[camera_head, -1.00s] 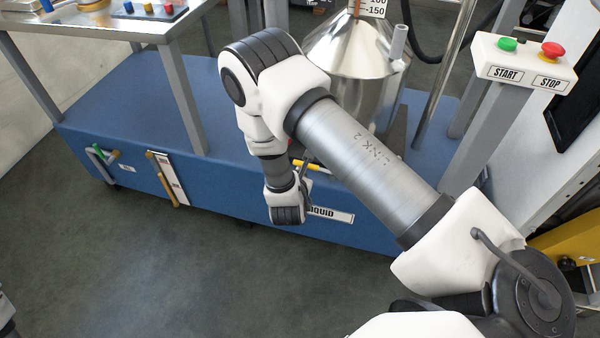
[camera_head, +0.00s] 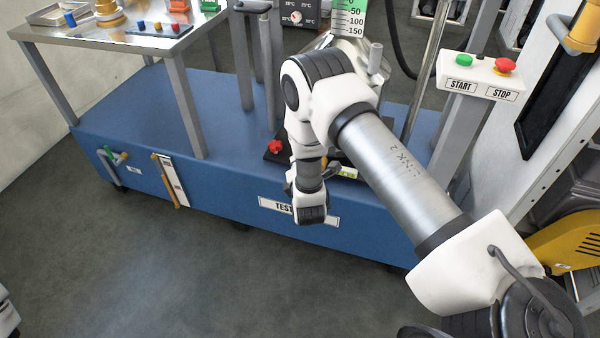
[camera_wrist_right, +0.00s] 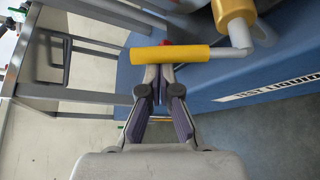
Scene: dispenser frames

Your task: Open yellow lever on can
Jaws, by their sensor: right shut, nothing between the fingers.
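The silver can (camera_head: 352,52) stands on the blue platform behind my right arm, which hides most of it in the head view. In the right wrist view the yellow lever (camera_wrist_right: 170,54) lies crosswise just beyond my fingertips, joined by a grey bent rod to a thicker yellow part (camera_wrist_right: 234,12). My right gripper (camera_wrist_right: 157,84) is shut and empty, its tips at or just short of the lever's near side; I cannot tell whether they touch. In the head view the right gripper (camera_head: 331,171) is small and partly hidden by its wrist.
A red knob (camera_head: 275,146) sits on the platform left of my arm. The blue platform (camera_head: 225,180) has a front label. A START/STOP box (camera_head: 480,75) stands on a post at right. A metal table (camera_head: 110,42) with small parts is at upper left. The floor in front is clear.

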